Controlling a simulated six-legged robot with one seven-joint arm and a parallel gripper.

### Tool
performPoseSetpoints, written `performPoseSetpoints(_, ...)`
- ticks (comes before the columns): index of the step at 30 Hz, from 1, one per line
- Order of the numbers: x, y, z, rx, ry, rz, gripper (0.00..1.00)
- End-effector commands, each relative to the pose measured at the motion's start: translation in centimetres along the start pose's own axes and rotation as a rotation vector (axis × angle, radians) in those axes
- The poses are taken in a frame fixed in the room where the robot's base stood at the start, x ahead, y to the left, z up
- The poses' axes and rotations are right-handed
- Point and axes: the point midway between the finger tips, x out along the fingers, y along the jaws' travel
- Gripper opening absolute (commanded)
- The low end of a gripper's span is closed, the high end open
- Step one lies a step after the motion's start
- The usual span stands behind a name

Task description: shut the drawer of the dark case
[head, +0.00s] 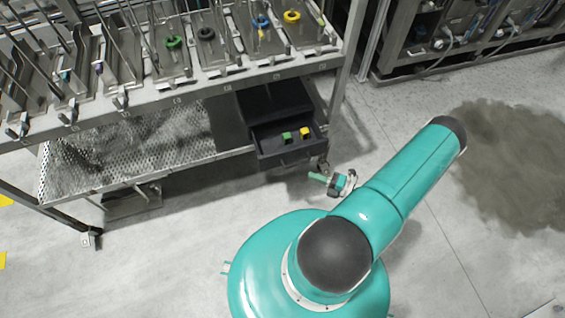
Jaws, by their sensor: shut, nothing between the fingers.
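The dark case (268,100) stands on the lower shelf of the cart, at its right end. Its drawer (286,154) is pulled out toward me, past the shelf's front edge. A green block (287,137) and a yellow block (305,133) lie inside the drawer. My gripper (316,177) is shut and empty. It shows just in front of the drawer's lower right, near the front corner. I cannot tell whether it touches the drawer.
The cart's upper shelf (220,85) holds trays with coloured rings above the case. The perforated lower shelf (120,160) is bare to the left. Open floor (150,245) lies in front; a dark stain (515,165) is at right.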

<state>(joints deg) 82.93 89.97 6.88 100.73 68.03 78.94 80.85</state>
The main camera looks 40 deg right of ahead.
Motion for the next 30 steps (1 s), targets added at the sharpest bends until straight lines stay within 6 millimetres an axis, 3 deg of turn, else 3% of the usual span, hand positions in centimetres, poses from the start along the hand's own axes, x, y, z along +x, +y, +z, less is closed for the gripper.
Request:
performPoseSetpoints(8, 1.0, -0.7, 0.2, 0.036, -0.034, 0.012, 0.00)
performPoseSetpoints(22, 10.0, -0.6, 0.3, 0.034, -0.031, 0.012, 0.00)
performPoseSetpoints(30, 12.2, -0.7, 2.9, 0.033, -0.031, 0.010, 0.00)
